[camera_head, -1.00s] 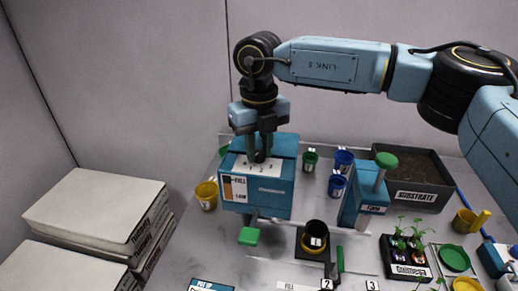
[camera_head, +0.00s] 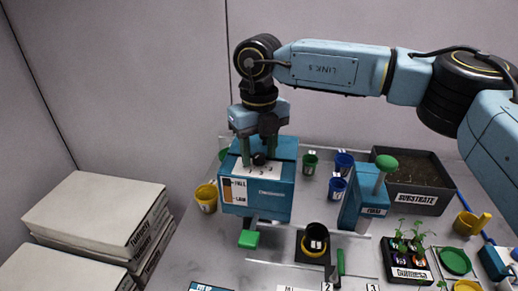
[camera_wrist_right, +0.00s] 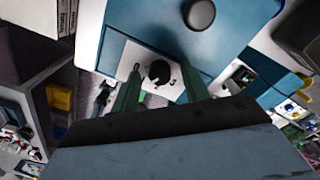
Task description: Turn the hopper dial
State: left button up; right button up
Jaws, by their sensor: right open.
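The blue hopper (camera_head: 257,199) stands on the bench with a white plate (camera_head: 240,171) on its top, marked with small numbers. The black round hopper dial (camera_head: 259,159) sits on this plate; it also shows in the right wrist view (camera_wrist_right: 159,72). My right gripper (camera_head: 258,157) points down over the plate. Its two green fingers are spread apart, one on each side of the dial, with visible gaps in the wrist view (camera_wrist_right: 160,80). I cannot tell the exact fingertip height. Which number the dial points at is too small to tell. My left gripper is not in view.
A black pot (camera_head: 316,238) stands in front of the hopper, beside a green-knobbed blue press (camera_head: 364,205). Blue and green cups (camera_head: 310,163) stand behind. A substrate tray (camera_head: 412,190) is at the back right. A yellow cup (camera_head: 206,197) stands left of the hopper.

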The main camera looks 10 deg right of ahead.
aim_at(259, 155)
notch_tip(259, 155, up, 13)
jog(key=shift+r, duration=0.2)
dwell(0.4)
jog(key=shift+r, duration=0.1)
